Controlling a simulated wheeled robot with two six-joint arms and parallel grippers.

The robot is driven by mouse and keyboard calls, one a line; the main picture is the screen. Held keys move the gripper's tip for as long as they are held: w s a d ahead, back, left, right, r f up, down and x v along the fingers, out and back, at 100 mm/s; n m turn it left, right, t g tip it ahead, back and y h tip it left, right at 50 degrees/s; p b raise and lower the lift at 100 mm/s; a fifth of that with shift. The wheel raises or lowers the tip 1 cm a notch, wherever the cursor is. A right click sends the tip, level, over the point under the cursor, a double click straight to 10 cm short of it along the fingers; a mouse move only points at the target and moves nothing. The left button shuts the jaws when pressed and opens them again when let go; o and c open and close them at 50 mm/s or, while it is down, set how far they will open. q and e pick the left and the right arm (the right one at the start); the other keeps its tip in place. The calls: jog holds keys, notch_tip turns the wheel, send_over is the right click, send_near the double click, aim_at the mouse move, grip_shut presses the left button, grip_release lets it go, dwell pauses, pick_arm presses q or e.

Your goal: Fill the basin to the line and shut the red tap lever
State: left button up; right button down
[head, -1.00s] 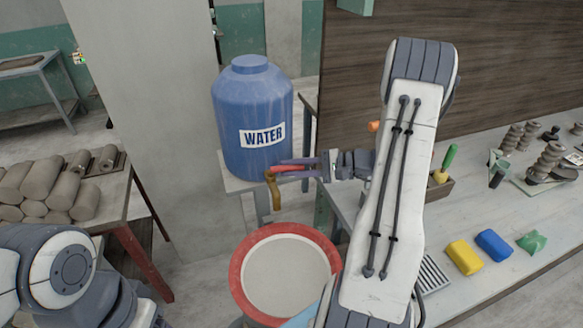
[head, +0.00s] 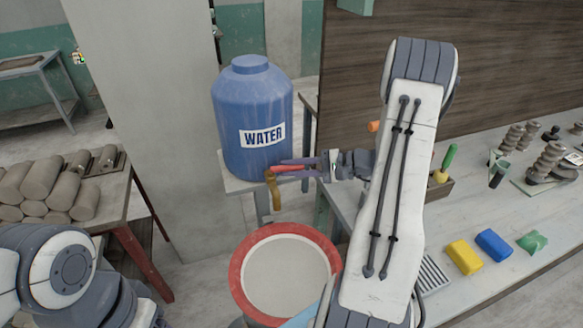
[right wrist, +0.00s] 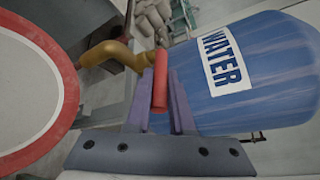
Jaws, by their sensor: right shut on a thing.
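The blue water barrel (head: 252,105), labelled WATER, stands on a small stand, with a brass tap (head: 274,192) at its lower front. The tap's red lever (head: 286,169) points right, toward my right gripper (head: 297,168). That gripper is shut on the lever; the right wrist view shows the red lever (right wrist: 160,82) between its two fingers. The red-rimmed basin (head: 243,268) sits below the tap, with a pale grey inside. I see no clear stream from the spout, and cannot make out the line or the water level. My left gripper is out of view.
A table (head: 118,192) with stacked clay rolls (head: 45,185) stands at the left. A long bench (head: 410,275) at the right carries a yellow block (head: 464,257), a blue block (head: 494,245), a green piece (head: 532,242) and several tools. My right forearm covers part of the bench.

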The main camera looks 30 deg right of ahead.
jog(key=shift+w+d+f+n+g+y+b, duration=0.2)
jog(key=shift+w+n+g+y+b, duration=0.15)
jog(key=shift+n+g+y+b, duration=0.3)
jog(key=shift+w+r+n+g+y, duration=0.2)
jog(key=shift+n+g+y, duration=0.15)
jog(key=shift+n+g, duration=0.25)
jog(key=c, duration=0.8)
grip_release()
